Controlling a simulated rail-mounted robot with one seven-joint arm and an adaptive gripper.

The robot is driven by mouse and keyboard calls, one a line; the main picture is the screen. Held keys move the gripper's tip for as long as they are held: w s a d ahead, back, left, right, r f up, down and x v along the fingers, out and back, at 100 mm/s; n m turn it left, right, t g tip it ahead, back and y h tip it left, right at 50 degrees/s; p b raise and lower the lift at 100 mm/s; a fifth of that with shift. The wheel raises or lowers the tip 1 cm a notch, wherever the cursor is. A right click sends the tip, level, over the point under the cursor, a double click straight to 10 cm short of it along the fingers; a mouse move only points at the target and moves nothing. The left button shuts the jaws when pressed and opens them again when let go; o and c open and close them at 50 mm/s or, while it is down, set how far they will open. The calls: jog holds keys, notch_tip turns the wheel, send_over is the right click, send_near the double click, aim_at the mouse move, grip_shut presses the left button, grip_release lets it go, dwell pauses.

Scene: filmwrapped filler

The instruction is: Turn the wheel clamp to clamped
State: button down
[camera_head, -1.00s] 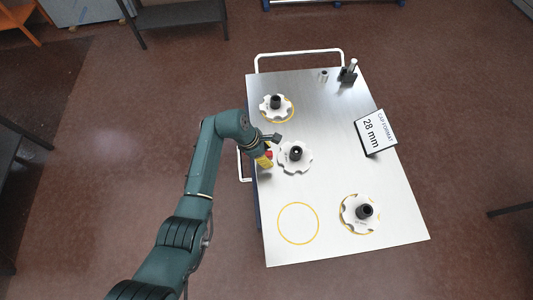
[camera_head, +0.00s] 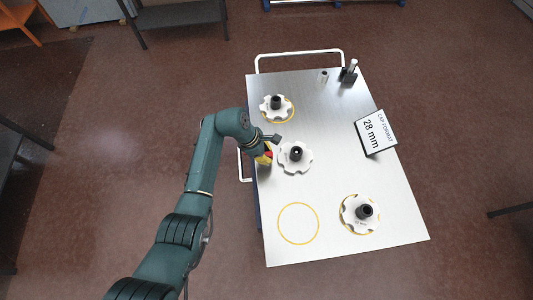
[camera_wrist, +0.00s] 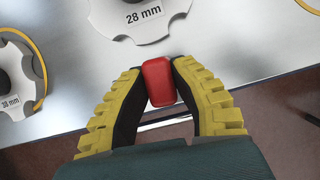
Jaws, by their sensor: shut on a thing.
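My gripper (camera_head: 265,158) is at the left edge of the metal table. In the wrist view its two yellow-ridged fingers (camera_wrist: 158,68) are shut on a small red handle (camera_wrist: 159,88), which appears to belong to the wheel clamp. The rest of the clamp is hidden by the gripper. A white notched wheel (camera_head: 295,167) with a black hub lies just right of the gripper. In the wrist view the wheel (camera_wrist: 115,22) is marked 28 mm and is just beyond the red handle.
Another notched wheel (camera_head: 270,114) lies in a yellow ring farther back, and a third (camera_head: 352,224) at the front right. An empty yellow ring (camera_head: 298,241) is at the front left. A "28 mm" sign (camera_head: 376,132) and a black post fixture (camera_head: 348,76) stand on the table (camera_head: 330,185).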

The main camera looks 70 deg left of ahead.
jog(key=m+h, duration=0.1)
jog(key=m, duration=0.2)
jog(key=shift+f+m+g, duration=0.15)
jog(key=shift+m+g, duration=0.15)
jog(key=shift+m, duration=0.1)
jog(key=m+b, duration=0.1)
jog(key=m, duration=0.1)
jog(key=m+g+h, duration=0.1)
jog(key=m, duration=0.1)
jog(key=shift+f+m+h+b, duration=0.15)
jog(key=shift+m+h+b, duration=0.15)
jog(key=shift+b, duration=0.05)
jog(key=m+g+b, duration=0.1)
jog(key=m, duration=0.1)
jog(key=m+b, duration=0.2)
jog(key=shift+m+g+h, duration=0.3)
jog(key=shift+g+h, duration=0.1)
jog(key=shift+m+g+b, duration=0.8)
jog(key=shift+m+b, duration=0.45)
jog(key=shift+m, duration=0.85)
jog(key=c, duration=0.8)
grip_release()
jog(key=shift+c, duration=0.2)
jog(key=shift+r, duration=0.2)
